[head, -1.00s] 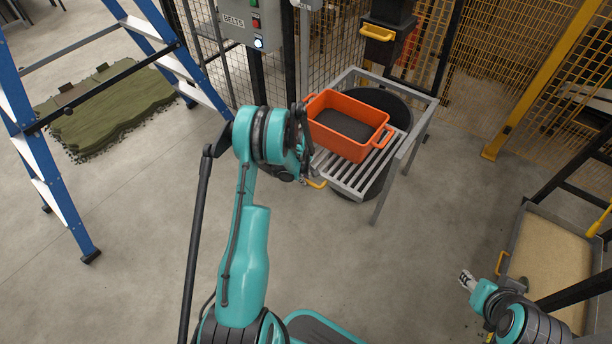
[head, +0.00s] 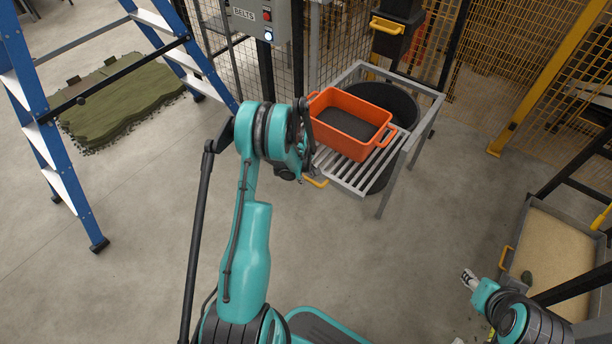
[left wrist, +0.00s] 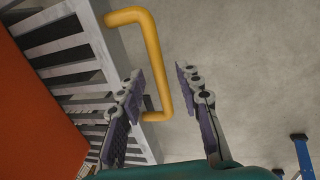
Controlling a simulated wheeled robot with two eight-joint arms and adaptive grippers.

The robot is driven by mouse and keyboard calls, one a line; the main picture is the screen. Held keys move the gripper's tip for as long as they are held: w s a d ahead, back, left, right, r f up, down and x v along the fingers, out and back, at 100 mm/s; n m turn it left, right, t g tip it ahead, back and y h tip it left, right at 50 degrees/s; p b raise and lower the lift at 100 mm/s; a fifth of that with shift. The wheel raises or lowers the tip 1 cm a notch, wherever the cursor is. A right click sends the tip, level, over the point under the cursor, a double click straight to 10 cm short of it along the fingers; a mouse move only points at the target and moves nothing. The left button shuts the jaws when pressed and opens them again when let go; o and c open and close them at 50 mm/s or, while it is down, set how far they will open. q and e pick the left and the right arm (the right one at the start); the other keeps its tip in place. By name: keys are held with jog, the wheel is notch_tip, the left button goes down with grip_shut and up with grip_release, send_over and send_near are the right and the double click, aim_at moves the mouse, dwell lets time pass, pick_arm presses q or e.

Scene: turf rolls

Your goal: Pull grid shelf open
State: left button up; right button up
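The grid shelf (head: 338,167) is a grey slatted rack in a grey metal stand, with an orange tub on it. Its slats also show at the left in the left wrist view (left wrist: 68,45). A yellow handle (head: 316,183) is on its near edge. My left gripper (left wrist: 157,75) is open at the handle. In the left wrist view the handle's long bar (left wrist: 154,50) lies between the two fingers, with a gap to the right finger. In the head view my left wrist hides most of this gripper. My right gripper (head: 467,277) is at the lower right, away from the shelf, too small to judge.
The orange tub (head: 367,147) holds dark material. A black round bin (head: 405,108) stands under the stand. A blue ladder (head: 42,150) and green turf (head: 120,97) are at the left. A sand tray (head: 550,250) is at the right. The floor before the shelf is clear.

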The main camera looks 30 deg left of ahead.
pick_arm(q)
notch_tip(320, 180, up, 12)
jog(key=s, duration=0.2)
jog(key=shift+s, duration=0.2)
dwell(0.7)
jog(key=s+d+r+m+t, duration=0.1)
jog(key=s+d+r+m, duration=0.3)
jog(key=d+r, duration=0.3)
jog(key=s+d+r+m+t, duration=0.1)
jog(key=s+d+r+m, duration=0.4)
jog(key=r, duration=0.4)
jog(key=s+d+r+m+t, duration=0.3)
jog(key=s+d+m, duration=0.5)
jog(key=s, duration=0.4)
jog(key=shift+d, duration=0.8)
